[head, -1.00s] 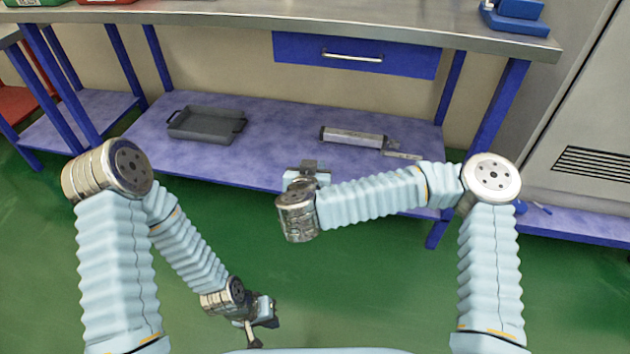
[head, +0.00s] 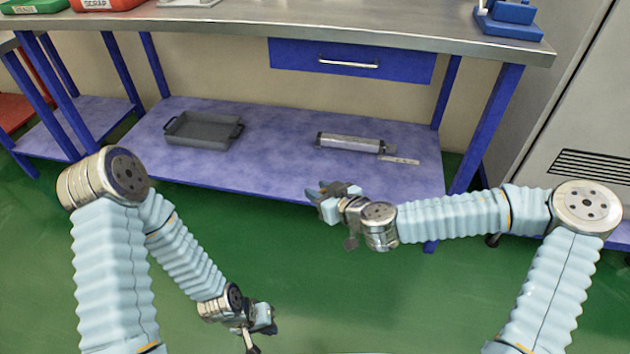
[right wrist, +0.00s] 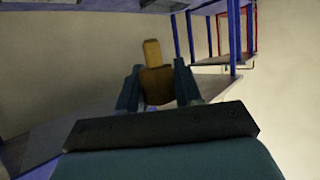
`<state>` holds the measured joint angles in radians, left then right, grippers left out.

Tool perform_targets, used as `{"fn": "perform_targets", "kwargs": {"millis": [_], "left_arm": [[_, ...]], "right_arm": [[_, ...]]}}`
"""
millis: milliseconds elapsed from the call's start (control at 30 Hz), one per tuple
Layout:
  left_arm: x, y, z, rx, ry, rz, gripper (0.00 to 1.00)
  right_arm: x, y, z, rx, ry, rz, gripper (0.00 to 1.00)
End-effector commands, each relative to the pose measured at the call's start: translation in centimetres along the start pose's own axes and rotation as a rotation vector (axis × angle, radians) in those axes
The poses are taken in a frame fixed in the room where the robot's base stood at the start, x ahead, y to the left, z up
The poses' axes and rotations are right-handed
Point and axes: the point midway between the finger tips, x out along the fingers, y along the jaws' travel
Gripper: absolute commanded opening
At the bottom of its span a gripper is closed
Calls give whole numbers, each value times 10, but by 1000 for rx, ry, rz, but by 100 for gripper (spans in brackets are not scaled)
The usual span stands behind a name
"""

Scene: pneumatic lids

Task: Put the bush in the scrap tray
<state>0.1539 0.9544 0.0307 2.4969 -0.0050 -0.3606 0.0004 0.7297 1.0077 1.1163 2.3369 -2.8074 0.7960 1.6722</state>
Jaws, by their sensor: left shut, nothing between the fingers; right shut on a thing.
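The bush (right wrist: 156,83), a brass-brown stepped piece, is between the fingers of my right gripper (right wrist: 157,86) in the right wrist view. That gripper is shut on it. In the head view my right gripper (head: 326,192) is in front of the bench's lower shelf, and the bush cannot be made out there. The scrap tray (head: 97,4) is red with a SCRAP label, on the bench top at the upper left, cut off by the picture's edge. My left gripper (head: 262,322) is shut and empty, low over the green floor, far from the tray.
The steel bench top (head: 400,40) runs across above a blue drawer (head: 350,62). A green container (head: 35,6) stands left of the scrap tray. On the lower shelf (head: 270,170) lie a grey tray (head: 205,132) and a silver cylinder (head: 350,143). A blue device (head: 508,20) stands at the bench's right.

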Motion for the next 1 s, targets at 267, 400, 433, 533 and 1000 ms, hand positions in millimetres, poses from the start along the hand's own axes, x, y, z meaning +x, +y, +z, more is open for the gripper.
{"fn": "perform_targets", "kwargs": {"millis": [267, 400, 433, 533, 1000], "left_arm": [[0, 0, 0, 0, 0, 0, 0], [0, 0, 0, 0, 0, 0, 0], [0, 0, 0, 0, 0, 0, 0], [0, 0, 0, 0, 0, 0, 0], [0, 0, 0, 0, 0, 0, 0]], "right_arm": [[-1, 8, 26, -126, -2, -299, 5], [-1, 8, 35, -179, -1, -424, 5], [-2, 8, 37, -187, 1, -445, 5], [-1, 7, 42, -213, -2, -503, 5], [2, 33, 34, -165, 4, -399, 5]]}}
